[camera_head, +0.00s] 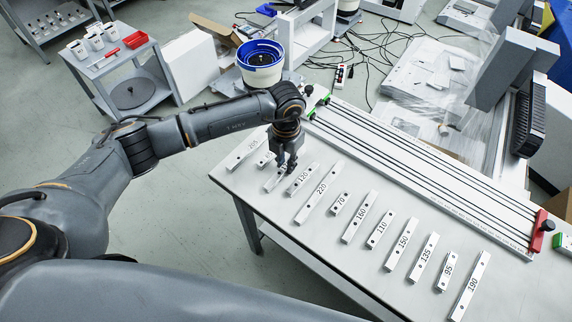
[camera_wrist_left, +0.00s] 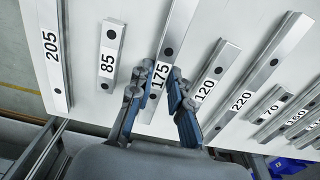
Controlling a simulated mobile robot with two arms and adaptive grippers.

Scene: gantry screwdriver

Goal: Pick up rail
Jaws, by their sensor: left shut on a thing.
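Several pale metal rails with printed numbers lie side by side on the white table. My left gripper (camera_head: 287,164) is at the left end of the row, shut on the rail marked 175 (camera_head: 273,182). In the left wrist view the gripper's fingers (camera_wrist_left: 154,112) sit on both sides of the 175 rail (camera_wrist_left: 158,85). The 120 rail (camera_head: 302,178) lies just right of the gripper and the 85 rail (camera_head: 265,160) just left. The 205 rail (camera_head: 245,152) is at the far left. My right gripper is not in view.
The 220 rail (camera_head: 319,193) and several shorter and longer rails continue to the right, ending with the 190 rail (camera_head: 470,286). A long slotted fixture (camera_head: 420,178) with a red end block (camera_head: 539,230) runs along the table's back. The table's front edge is clear.

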